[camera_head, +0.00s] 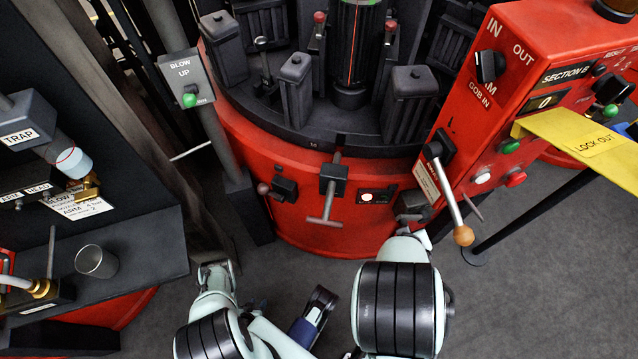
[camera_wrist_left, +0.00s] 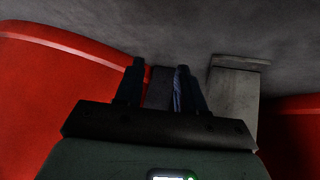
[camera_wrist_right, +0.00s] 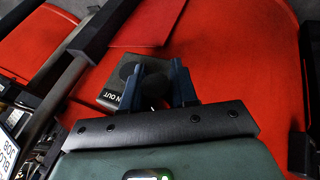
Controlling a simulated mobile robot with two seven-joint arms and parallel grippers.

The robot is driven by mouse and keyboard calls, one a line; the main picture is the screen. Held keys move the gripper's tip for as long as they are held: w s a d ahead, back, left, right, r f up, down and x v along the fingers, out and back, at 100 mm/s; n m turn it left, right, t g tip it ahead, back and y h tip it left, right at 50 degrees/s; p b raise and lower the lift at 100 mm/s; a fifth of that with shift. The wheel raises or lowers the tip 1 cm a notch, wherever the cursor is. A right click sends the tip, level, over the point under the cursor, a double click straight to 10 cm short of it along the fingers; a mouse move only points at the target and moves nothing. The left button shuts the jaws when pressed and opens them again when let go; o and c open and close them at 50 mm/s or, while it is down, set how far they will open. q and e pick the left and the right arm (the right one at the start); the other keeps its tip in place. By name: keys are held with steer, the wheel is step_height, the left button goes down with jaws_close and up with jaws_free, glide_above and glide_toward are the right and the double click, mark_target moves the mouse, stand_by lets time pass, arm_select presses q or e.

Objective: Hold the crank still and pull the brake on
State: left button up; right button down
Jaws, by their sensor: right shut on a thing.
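A metal crank arm with a wooden ball grip (camera_head: 463,235) hangs down from a dark hub on the red control panel. A metal T-handle (camera_head: 325,200) sticks out of a dark block on the red drum's front. My right gripper (camera_head: 412,224) is at a dark box (camera_head: 412,203) low on the drum, left of the crank. In the right wrist view its fingers (camera_wrist_right: 155,88) are shut on a dark round knob (camera_wrist_right: 154,84) by a plate lettered OUT. My left gripper (camera_head: 216,268) is open and empty, low near the grey post; its fingers (camera_wrist_left: 158,88) are apart.
The red drum (camera_head: 290,225) fills the centre, with several dark moulds on top. The red panel (camera_head: 520,75) with a yellow LOCK OUT tag (camera_head: 590,138) stands right. A dark bench (camera_head: 150,260) with a metal cup (camera_head: 96,261) is left.

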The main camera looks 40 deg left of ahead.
arm_select(q)
steer(key=s+d+n+g+h, duration=0.2)
steer(key=s+d+g, duration=0.15)
steer(key=s, duration=0.55)
steer(key=s+d+n+g+h, duration=0.15)
steer(key=s+g, duration=0.25)
steer(key=s, duration=0.5)
steer(key=w+d+r+n+t+h, duration=0.2)
steer(key=d+r+n+t+h, duration=0.15)
steer(key=d+r+h, duration=0.7)
steer(key=n+t+y, duration=1)
steer(key=n+t, duration=0.9)
steer(key=n, duration=0.2)
glide_toward(273, 192)
steer(key=x, duration=0.2)
steer(key=shift+t, duration=0.3)
steer(key=x, duration=0.6)
steer(key=shift+w+a+r, duration=0.1)
steer(key=shift+a+r, duration=0.1)
steer(key=shift+r, duration=0.3)
steer(key=shift+w+r, duration=0.2)
steer(key=shift+w, duration=0.3)
